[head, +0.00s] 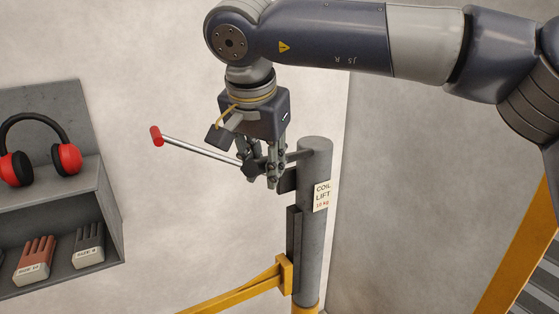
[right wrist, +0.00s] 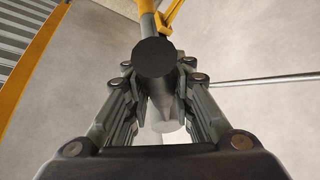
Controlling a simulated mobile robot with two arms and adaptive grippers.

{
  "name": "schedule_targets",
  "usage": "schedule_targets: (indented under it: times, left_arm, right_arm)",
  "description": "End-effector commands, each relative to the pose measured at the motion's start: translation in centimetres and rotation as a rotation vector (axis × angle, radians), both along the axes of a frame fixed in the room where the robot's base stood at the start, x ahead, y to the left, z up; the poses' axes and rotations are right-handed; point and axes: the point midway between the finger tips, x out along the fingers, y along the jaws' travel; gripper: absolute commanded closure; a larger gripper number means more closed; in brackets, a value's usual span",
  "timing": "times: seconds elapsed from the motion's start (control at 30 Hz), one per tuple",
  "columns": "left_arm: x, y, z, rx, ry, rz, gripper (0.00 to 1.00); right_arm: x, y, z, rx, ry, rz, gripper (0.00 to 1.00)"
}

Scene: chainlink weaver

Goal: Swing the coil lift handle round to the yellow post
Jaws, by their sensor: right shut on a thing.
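The coil lift handle is a thin steel rod (head: 202,150) with a red end piece (head: 157,136), pointing left from the fingers. The rod also shows in the right wrist view (right wrist: 265,79). My right gripper (head: 262,180) is shut on the handle's dark inner part beside the grey lift column (head: 316,235); the fingers hide much of the hold. The column carries a "COIL LIFT" label (head: 322,196). I cannot tell which yellow part is the yellow post. My left gripper is out of view.
A yellow beam (head: 232,294) runs left from a bracket low on the column. A yellow frame (head: 515,255) stands at lower right. Space between shelf and column looks clear.

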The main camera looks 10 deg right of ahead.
Motion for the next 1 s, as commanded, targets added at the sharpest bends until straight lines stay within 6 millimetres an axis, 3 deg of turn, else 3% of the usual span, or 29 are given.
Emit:
schedule_targets:
  times: [0.1,0.27,0.3,0.37,0.6,0.77,1.0]
  left_arm:
    - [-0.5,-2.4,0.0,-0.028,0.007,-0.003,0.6]
    - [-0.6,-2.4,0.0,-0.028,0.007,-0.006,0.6]
    - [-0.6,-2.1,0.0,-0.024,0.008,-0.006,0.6]
    - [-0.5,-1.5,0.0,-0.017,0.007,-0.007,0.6]
    - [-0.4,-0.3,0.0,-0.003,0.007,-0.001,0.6]
    - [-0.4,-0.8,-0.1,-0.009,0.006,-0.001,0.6]
    - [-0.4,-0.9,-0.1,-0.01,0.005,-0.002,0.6]
  right_arm:
    - [0.2,-0.2,0.3,0.001,-0.008,-0.011,1.0]
    - [0.2,-0.1,0.3,0.002,-0.009,-0.009,1.0]
    - [0.2,-0.1,0.3,0.002,-0.009,-0.009,0.71]
    - [0.2,-0.1,0.3,0.002,-0.009,-0.008,0.57]
    - [0.1,-0.2,0.1,-0.002,-0.004,-0.008,0.57]
    - [0.0,-0.1,0.5,-0.002,-0.004,-0.008,0.57]
    - [-1.5,0.6,4.2,0.0,-0.005,-0.006,0.57]
